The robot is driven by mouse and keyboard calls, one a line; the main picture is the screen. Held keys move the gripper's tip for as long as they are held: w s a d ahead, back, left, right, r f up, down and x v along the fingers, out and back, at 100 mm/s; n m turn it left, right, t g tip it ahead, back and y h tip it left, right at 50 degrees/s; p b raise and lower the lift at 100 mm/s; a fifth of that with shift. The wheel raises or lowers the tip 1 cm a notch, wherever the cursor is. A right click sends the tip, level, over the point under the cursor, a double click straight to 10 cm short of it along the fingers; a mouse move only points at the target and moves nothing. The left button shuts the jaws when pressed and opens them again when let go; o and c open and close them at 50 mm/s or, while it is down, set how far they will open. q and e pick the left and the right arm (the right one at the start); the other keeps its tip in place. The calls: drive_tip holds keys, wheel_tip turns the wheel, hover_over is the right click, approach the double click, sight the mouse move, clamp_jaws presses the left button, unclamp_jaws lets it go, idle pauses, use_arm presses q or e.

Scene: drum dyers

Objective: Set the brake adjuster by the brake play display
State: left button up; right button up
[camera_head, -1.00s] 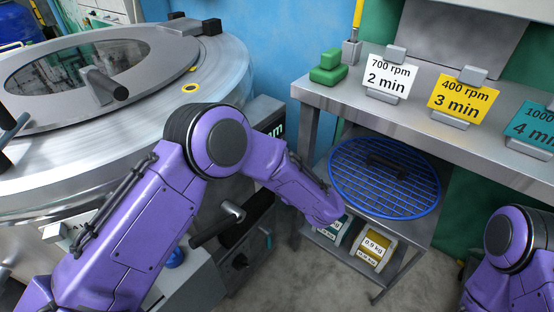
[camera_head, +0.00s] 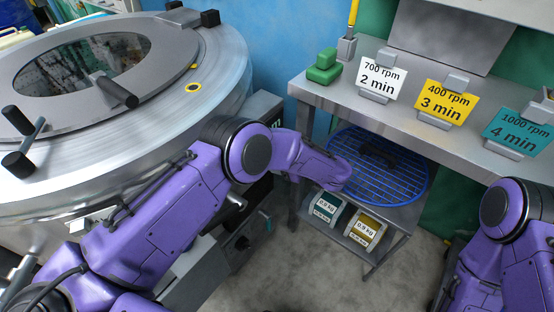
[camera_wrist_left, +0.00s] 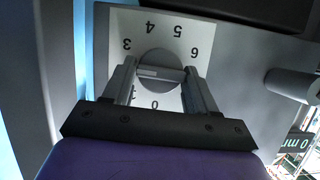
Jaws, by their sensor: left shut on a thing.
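The brake adjuster is a round grey knob (camera_wrist_left: 160,66) on a white dial plate (camera_wrist_left: 180,22) in the left wrist view. The numbers appear upside down, with 0, 3, 4, 5 and 6 legible. A light mark on the knob points left toward one finger, which hides part of the scale. My left gripper (camera_wrist_left: 160,76) is shut on the knob, one finger on each side. The display (camera_wrist_left: 296,144) shows at the lower right edge, cut off, with "0 m" legible. In the head view my left arm hides its gripper and the knob. My right gripper is out of view.
The steel drum (camera_head: 120,120) with a round window fills the left. A steel table (camera_head: 330,98) at the right carries white, yellow and teal cards. A blue grate (camera_head: 400,190) and two weight-labelled boxes sit below. Floor shows between machine and table.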

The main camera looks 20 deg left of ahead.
use_arm(q)
drive_tip(key=m+g+b, duration=0.1)
drive_tip(key=m+g+y+b, duration=0.1)
drive_tip(key=m, duration=0.1)
drive_tip(key=shift+w+d+f+b, duration=0.15)
drive_tip(key=shift+f+b, duration=0.2)
drive_tip(key=m+g+b, duration=0.1)
drive_tip(key=b, duration=0.1)
drive_tip(key=m+y+b, duration=0.1)
drive_tip(key=m+b, duration=0.1)
drive_tip(key=b, duration=0.1)
drive_tip(key=shift+w+m+g+y, duration=0.15)
drive_tip(key=shift+m+g+y, duration=0.15)
drive_tip(key=shift+g, duration=0.1)
drive_tip(key=shift+c, duration=0.4)
drive_tip(key=shift+m+y+b, duration=0.3)
drive_tip(key=shift+m+b, duration=0.2)
drive_tip(key=shift+b, duration=0.45)
drive_tip(key=shift+w+r+m+g+b, duration=0.1)
drive_tip(key=shift+r+m+g+b, duration=0.05)
drive_tip(key=shift+m+g+b, duration=0.2)
drive_tip(key=shift+r, duration=0.1)
